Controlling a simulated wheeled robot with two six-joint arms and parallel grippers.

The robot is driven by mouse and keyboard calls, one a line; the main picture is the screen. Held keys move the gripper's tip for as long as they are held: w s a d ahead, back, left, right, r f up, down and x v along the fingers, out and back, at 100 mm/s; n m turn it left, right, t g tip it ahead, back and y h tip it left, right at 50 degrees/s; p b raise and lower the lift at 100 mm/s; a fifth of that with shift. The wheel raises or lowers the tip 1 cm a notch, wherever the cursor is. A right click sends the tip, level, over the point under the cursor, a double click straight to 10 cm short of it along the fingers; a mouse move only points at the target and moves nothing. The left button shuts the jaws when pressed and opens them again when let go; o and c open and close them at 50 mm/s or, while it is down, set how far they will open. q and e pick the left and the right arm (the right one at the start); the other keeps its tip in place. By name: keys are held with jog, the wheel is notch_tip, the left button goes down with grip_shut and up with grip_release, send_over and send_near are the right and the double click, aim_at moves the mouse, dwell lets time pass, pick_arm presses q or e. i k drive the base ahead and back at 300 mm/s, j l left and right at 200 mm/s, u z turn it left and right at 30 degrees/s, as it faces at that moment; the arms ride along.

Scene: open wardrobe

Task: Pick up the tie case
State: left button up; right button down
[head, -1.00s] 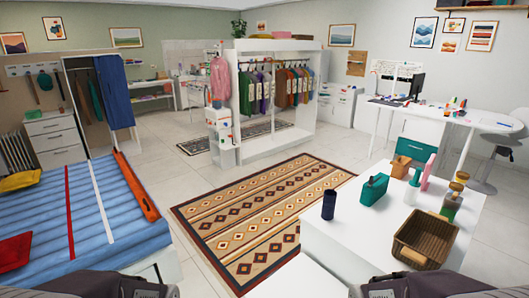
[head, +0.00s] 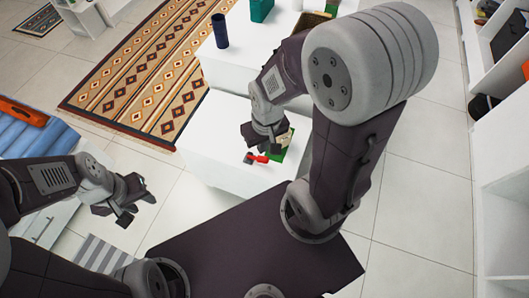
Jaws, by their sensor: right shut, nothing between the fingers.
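I cannot tell for sure which thing is the tie case. A dark blue upright cylinder (head: 220,31) stands on the white table at the top of the head view. A red item (head: 257,158) and a green item with a pale part (head: 281,146) lie on the lower white surface. My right gripper (head: 266,143) is shut and empty just above these two and partly hides the green one. My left gripper (head: 137,207) is open and empty at the left, over the floor beside the white unit.
A teal box (head: 261,9) and a wicker basket (head: 307,20) stand at the top, partly cut off or hidden by my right arm. White shelving (head: 505,150) lines the right edge. Patterned rug (head: 150,80) and tiled floor are clear.

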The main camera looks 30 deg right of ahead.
aim_at(284, 140)
jog(key=z, duration=1.3)
jog(key=j+u, duration=0.35)
jog(key=i+j+u, duration=0.1)
jog(key=u, duration=0.25)
jog(key=i, duration=0.05)
